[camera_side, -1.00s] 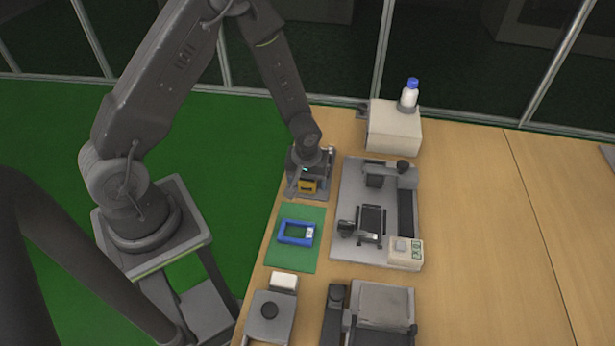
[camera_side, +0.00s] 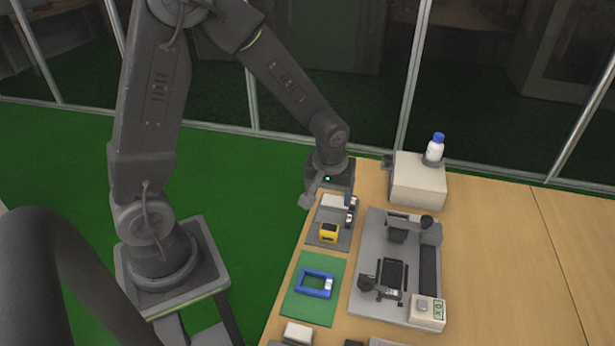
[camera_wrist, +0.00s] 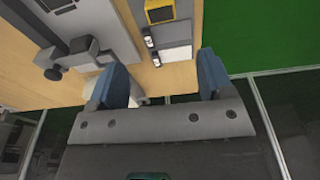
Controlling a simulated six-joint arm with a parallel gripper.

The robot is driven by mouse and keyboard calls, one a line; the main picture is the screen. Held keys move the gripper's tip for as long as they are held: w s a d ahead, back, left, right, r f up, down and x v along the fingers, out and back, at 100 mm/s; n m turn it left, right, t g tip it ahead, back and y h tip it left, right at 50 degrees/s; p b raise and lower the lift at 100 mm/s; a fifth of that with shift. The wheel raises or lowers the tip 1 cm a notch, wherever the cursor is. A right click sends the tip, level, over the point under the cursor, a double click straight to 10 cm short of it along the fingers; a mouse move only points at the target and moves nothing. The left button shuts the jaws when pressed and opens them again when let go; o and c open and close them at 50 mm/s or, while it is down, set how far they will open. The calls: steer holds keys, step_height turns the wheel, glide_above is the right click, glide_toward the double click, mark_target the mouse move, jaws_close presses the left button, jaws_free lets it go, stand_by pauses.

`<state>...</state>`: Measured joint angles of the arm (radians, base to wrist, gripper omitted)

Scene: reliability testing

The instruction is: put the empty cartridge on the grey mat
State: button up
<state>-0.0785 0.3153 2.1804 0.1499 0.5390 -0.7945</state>
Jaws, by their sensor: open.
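A yellow cartridge with a dark face (camera_side: 329,232) stands on the grey mat (camera_side: 343,243) near the table's left edge. Its yellow edge and dark face also show at the top of the wrist view (camera_wrist: 160,10). I cannot tell from its look whether it is empty. A blue rectangular frame with a hollow middle (camera_side: 315,284) lies on the green mat (camera_side: 300,305), nearer the camera. My gripper (camera_wrist: 163,80) is open, with nothing between its blue-grey fingers. It is above the far end of the grey mat, apart from the yellow cartridge.
A white block (camera_side: 335,201) and two small vials (camera_wrist: 153,51) are beyond the cartridge. A grey device (camera_side: 372,290) stands to the right. A pale box (camera_side: 418,182) carries a blue-capped bottle (camera_side: 434,150). The table's right side is clear.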

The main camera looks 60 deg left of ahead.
steer(key=s+d+r+m+t, duration=0.2)
steer(key=s+r+m, duration=0.2)
steer(key=s+r, duration=0.3)
steer(key=s+d+r+m+t+h, duration=0.1)
steer(key=s+r+m, duration=0.3)
steer(key=s+r, duration=0.4)
step_height(320, 180, up, 4)
steer(key=shift+s+d+m+t, duration=0.15)
steer(key=shift+d+m+t, duration=0.15)
steer(key=shift+d+t, duration=0.35)
